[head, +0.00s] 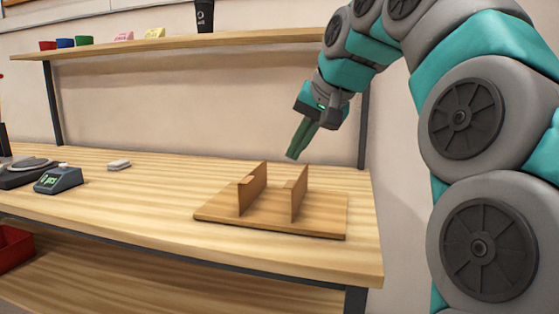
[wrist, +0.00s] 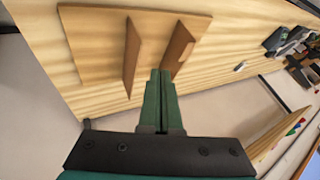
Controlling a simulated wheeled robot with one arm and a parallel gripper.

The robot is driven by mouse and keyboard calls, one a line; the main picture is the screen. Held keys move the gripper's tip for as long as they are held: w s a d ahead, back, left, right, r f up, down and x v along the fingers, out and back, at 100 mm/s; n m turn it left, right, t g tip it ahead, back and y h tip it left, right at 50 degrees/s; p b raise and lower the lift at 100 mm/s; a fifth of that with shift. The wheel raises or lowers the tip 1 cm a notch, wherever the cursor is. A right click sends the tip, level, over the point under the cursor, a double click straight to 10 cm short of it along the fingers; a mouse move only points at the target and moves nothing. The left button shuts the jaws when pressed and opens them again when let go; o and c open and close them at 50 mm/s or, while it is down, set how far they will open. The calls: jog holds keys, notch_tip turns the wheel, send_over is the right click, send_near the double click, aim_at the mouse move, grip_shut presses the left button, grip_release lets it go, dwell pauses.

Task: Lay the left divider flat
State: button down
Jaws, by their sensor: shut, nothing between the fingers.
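The left divider (head: 254,188) is a thin brown panel standing upright on a flat wooden board (head: 325,216). The right divider (head: 299,193) stands upright beside it, with a gap between them. In the wrist view the left divider (wrist: 179,52) shows at the right and the right divider (wrist: 132,58) at the left. My gripper (head: 292,155) has green fingers, shut and empty, pointing down above the far side of the board. In the wrist view its fingertips (wrist: 160,72) appear between the dividers, closer to the left one. I cannot tell whether they touch it.
The board lies near the right end of the wooden table (head: 150,205). A small scale (head: 59,180) and a white block (head: 119,165) sit at the left. A shelf (head: 190,42) with coloured bins and a dark cup runs above the back. The table between scale and board is clear.

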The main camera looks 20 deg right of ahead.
jog(key=x, duration=0.9)
jog(key=shift+f, duration=0.1)
jog(key=w+a, duration=0.2)
jog(key=shift+a, duration=0.3)
jog(key=shift+w+a, duration=0.2)
jog(key=shift+a, duration=0.15)
